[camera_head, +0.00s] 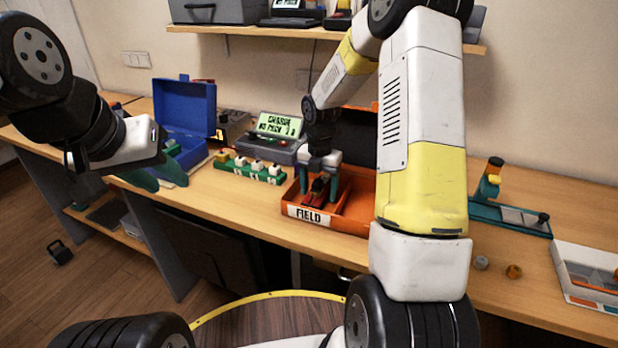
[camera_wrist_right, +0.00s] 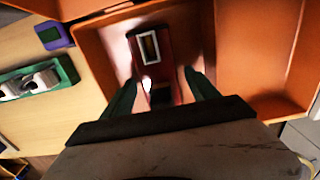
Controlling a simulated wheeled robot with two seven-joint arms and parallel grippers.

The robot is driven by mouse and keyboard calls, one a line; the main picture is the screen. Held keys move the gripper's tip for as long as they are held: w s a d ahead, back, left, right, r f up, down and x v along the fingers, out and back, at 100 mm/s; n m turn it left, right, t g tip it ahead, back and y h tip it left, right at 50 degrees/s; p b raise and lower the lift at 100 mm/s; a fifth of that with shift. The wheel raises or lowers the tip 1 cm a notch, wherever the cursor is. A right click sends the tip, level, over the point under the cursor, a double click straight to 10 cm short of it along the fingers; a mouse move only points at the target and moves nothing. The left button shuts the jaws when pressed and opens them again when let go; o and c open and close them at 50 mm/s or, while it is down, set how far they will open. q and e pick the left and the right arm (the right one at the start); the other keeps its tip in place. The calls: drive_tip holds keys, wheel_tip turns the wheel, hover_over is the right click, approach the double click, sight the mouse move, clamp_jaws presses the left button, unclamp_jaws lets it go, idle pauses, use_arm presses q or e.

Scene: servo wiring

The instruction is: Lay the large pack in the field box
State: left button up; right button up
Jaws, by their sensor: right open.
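The orange field box (camera_head: 312,215), labelled FIELD, stands on the bench; its orange wall (camera_wrist_right: 95,60) also shows in the right wrist view. A dark red pack (camera_wrist_right: 153,60) with a pale-framed dark window lies inside it. In the head view the pack (camera_head: 319,186) shows between the fingers. My right gripper (camera_head: 319,192) reaches down into the box. Its green fingers are open, one on each side of the pack, with gaps visible in the wrist view (camera_wrist_right: 160,90). My left gripper (camera_head: 160,178) is open and empty, in front of the blue case.
A blue open case (camera_head: 185,110) stands at left. A green holder (camera_head: 250,168) with white pieces and a grey device (camera_head: 275,140) with a lit screen are left of the box. A teal stand (camera_head: 510,217) and white tray (camera_head: 590,275) are at right.

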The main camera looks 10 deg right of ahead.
wheel_tip(320, 180, up, 12)
drive_tip(key=shift+s+r, duration=0.1)
drive_tip(key=s+r+m+t, duration=0.2)
drive_tip(key=s+r+m, duration=0.2)
drive_tip(key=s+m, duration=0.4)
drive_tip(key=s+a+r+m+t+y, duration=0.1)
drive_tip(key=s+r+m, duration=0.3)
drive_tip(key=s+m, duration=0.4)
drive_tip(key=s+a+r+m+t+y, duration=0.1)
drive_tip(key=s+r+m+t, duration=0.2)
drive_tip(key=s+m, duration=0.5)
drive_tip(key=r+m, duration=0.1)
drive_tip(key=m, duration=0.3)
drive_tip(key=shift+r+m, duration=0.3)
drive_tip(key=shift+m, duration=0.1)
drive_tip(key=shift+a, duration=0.15)
